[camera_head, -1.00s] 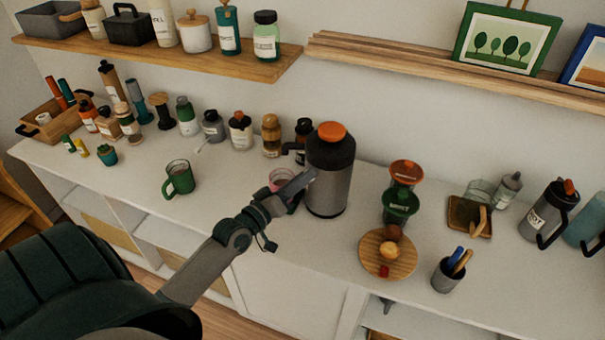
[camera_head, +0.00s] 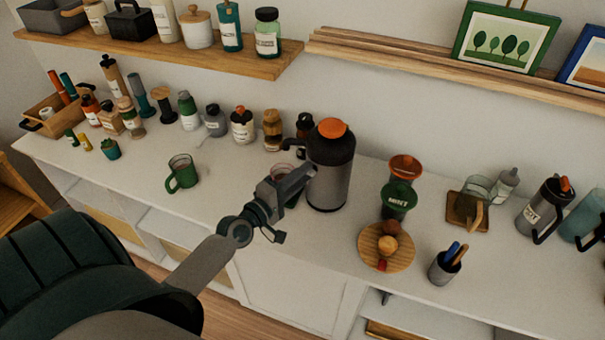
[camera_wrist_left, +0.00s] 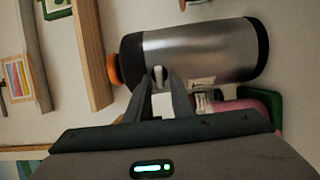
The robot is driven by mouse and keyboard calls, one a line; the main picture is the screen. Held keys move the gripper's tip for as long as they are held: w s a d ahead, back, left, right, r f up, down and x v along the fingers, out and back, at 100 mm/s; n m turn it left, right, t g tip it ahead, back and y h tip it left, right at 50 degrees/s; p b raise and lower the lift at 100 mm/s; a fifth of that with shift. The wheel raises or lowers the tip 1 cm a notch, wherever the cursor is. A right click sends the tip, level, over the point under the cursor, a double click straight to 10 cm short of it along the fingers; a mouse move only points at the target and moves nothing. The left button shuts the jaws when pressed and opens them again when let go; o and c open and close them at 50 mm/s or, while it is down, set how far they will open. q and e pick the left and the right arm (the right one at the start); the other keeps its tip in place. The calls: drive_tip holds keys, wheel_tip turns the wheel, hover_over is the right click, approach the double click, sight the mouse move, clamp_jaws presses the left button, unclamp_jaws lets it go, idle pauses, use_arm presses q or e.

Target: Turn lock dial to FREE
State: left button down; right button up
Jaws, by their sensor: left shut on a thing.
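A tall grey flask (camera_head: 328,182) with a black collar and an orange top (camera_head: 332,128) stands upright on the white counter. My left gripper (camera_head: 309,172) reaches its upper left side, just below the black collar. In the left wrist view the flask (camera_wrist_left: 205,50) lies sideways in the picture. My left fingers (camera_wrist_left: 164,80) are shut on a small pale piece (camera_wrist_left: 158,76) at the dark collar, which seems to be the lock dial. Its markings cannot be read. My right gripper is out of view.
A green mug (camera_head: 183,173) stands to the left, and a pinkish cup is partly hidden behind my left gripper. A round wooden board (camera_head: 377,258) and a pen cup (camera_head: 444,268) stand to the right. Bottles line the wall. The counter front between mug and board is mostly clear.

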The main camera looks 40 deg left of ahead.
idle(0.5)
use_arm(q)
drive_tip(key=c, duration=1.8)
unclamp_jaws()
drive_tip(key=shift+c, duration=0.2)
drive_tip(key=s+a+b, duration=0.2)
drive_tip(key=s+b, duration=0.4)
drive_tip(key=s, duration=1.1)
drive_tip(key=shift+s, duration=0.15)
drive_tip(key=shift+f, duration=0.1)
